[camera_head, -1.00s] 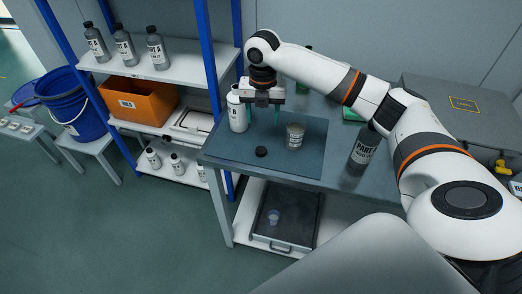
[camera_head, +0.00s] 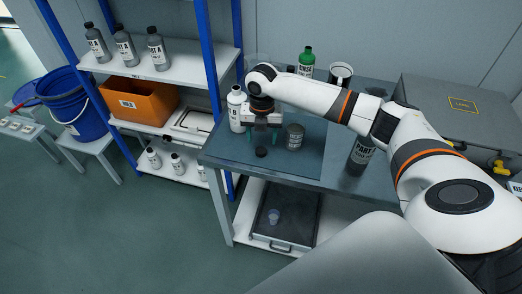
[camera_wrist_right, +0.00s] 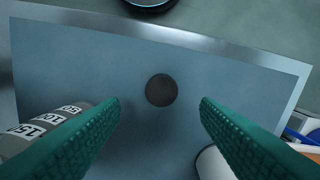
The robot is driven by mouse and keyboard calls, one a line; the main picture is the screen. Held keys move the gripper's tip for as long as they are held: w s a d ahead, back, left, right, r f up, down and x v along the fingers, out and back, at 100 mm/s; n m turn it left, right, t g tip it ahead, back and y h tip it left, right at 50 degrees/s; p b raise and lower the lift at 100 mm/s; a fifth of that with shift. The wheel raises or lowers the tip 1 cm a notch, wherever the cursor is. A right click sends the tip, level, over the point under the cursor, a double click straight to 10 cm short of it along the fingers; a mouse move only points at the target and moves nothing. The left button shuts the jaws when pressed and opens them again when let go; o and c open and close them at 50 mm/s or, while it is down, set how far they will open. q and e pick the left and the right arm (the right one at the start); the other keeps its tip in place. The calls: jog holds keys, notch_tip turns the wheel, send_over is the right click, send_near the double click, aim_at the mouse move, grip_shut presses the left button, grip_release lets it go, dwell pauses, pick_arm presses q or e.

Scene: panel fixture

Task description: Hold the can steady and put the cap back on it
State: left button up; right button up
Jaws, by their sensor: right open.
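The small round black cap (camera_head: 261,152) lies flat on the blue-grey mat (camera_head: 225,148) near its front edge. In the right wrist view the cap (camera_wrist_right: 161,90) shows between the fingertips and slightly beyond them. My right gripper (camera_head: 263,139) is open and empty above the mat, its green fingers (camera_wrist_right: 159,104) pointing down. The white can (camera_head: 236,112), with a narrow top, stands upright left of the gripper; part of it (camera_wrist_right: 212,163) shows at the bottom of the wrist view. Whether its top is open is too small to tell. My left gripper is out of view.
A grey cup (camera_head: 294,138) with a printed scale stands close right of the gripper. A dark PART A bottle (camera_head: 361,154) stands further right. A green bottle (camera_head: 306,62) and a mug (camera_head: 340,74) stand behind the arm. The mat's front right is clear.

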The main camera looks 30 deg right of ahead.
aim_at(261, 150)
jog(key=f, duration=0.4)
jog(key=shift+s+a+f+p, duration=0.15)
jog(key=shift+a+f+p, duration=0.05)
jog(key=shift+f+p, duration=0.1)
jog(key=shift+r, duration=0.1)
jog(key=c, duration=1.1)
